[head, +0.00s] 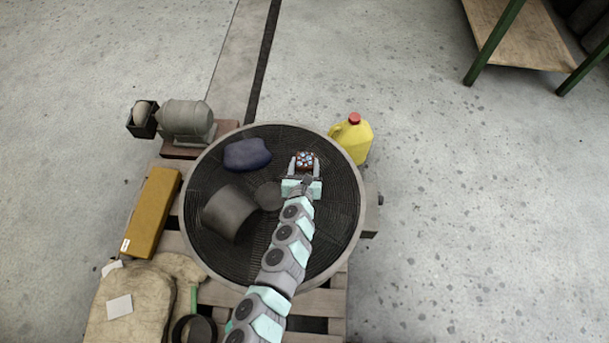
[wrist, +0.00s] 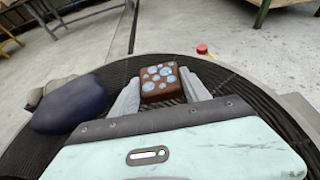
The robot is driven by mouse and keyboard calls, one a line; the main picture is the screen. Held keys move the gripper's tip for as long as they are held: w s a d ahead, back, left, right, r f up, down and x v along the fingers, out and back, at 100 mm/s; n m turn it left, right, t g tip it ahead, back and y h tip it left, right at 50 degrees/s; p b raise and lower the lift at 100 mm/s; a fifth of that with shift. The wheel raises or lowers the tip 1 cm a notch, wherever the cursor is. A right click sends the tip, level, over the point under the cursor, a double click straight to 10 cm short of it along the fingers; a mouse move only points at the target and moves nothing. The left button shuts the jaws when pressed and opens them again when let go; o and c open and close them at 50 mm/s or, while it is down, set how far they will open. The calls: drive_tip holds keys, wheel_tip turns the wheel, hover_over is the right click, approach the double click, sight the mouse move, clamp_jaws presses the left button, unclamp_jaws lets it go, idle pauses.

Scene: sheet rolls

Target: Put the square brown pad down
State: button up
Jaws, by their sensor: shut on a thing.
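The square brown pad (head: 306,157), with light blue round spots on its face, is between the two grey fingers of my gripper (head: 304,166). In the wrist view the pad (wrist: 161,82) sits between the fingertips, and my gripper (wrist: 160,92) is shut on it. The pad is over the right upper part of a round black ribbed surface (head: 335,215) with a grey rim. I cannot tell whether the pad's underside touches that surface.
A dark blue pouch (head: 247,154), a dark grey cylinder (head: 230,212) and a smaller grey round piece (head: 268,195) lie on the round surface, left of my gripper. A yellow jug (head: 353,140) with a red cap stands just beyond the rim. The surface's right side is clear.

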drive_tip(key=shift+f+b, duration=1)
drive_tip(key=shift+f, duration=1.3)
drive_tip(key=shift+w+f, duration=0.1)
drive_tip(key=shift+f+b, duration=0.15)
drive_tip(key=shift+b, duration=0.15)
drive_tip(key=o, duration=1.4)
drive_tip(key=shift+o, duration=0.2)
